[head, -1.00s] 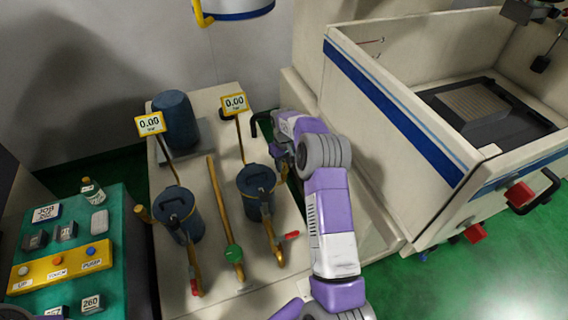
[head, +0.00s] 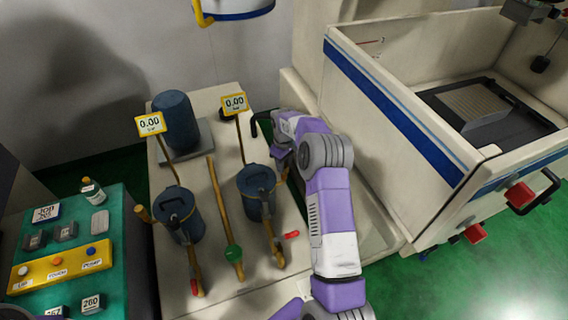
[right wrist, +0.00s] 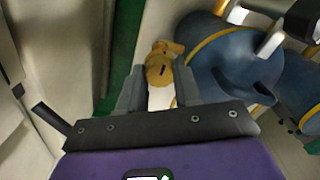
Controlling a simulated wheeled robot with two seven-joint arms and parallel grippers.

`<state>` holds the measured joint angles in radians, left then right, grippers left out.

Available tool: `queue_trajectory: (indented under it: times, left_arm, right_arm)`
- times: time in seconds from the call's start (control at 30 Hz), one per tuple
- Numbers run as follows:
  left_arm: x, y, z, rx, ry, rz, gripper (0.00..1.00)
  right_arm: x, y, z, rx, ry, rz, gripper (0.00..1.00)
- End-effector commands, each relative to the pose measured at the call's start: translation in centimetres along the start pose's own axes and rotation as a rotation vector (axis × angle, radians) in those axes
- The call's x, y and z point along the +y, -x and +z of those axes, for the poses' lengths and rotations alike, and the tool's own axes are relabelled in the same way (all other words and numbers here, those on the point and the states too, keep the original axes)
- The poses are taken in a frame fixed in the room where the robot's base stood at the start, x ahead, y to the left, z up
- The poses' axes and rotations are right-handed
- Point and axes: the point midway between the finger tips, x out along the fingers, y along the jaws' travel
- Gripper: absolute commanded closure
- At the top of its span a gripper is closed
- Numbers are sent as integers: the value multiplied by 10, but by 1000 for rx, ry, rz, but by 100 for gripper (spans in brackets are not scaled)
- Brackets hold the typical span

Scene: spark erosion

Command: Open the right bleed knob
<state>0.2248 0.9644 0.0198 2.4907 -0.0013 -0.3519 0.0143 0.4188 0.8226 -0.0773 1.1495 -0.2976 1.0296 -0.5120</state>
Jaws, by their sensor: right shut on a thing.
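The right bleed knob (right wrist: 160,68) is a small brass-coloured knob with a dark slot, beside the right blue canister. The right canister (head: 257,194) has a dark lid with a handle; its blue body also fills the upper right of the right wrist view (right wrist: 240,62). My right gripper (right wrist: 152,92) is shut on the knob, its grey fingers on either side of it. In the head view my right gripper (head: 281,162) is at the canister's right side, and the knob is mostly hidden there. My left gripper is not in view.
Two displays (head: 150,124) read 0.00. A red lever (head: 292,234) sits near my forearm. The white machine tank (head: 395,125) is close on the right.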

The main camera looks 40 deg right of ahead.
Motion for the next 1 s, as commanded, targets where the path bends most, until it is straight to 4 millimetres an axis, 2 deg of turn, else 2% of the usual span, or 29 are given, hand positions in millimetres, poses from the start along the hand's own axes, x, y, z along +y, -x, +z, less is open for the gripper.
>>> queue_trajectory:
  times: [0.07,0.1,0.27,0.6,1.0]
  left_arm:
    - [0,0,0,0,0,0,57]
    - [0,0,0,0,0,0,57]
    - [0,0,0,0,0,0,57]
    - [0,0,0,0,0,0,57]
    - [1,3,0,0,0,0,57]
  right_arm:
    - [0,1,-1,2,1,2,97]
    - [0,1,-1,2,1,2,65]
    - [0,1,0,1,0,2,41]
    - [0,5,0,1,-1,2,41]
    - [1,66,-1,3,-1,4,41]
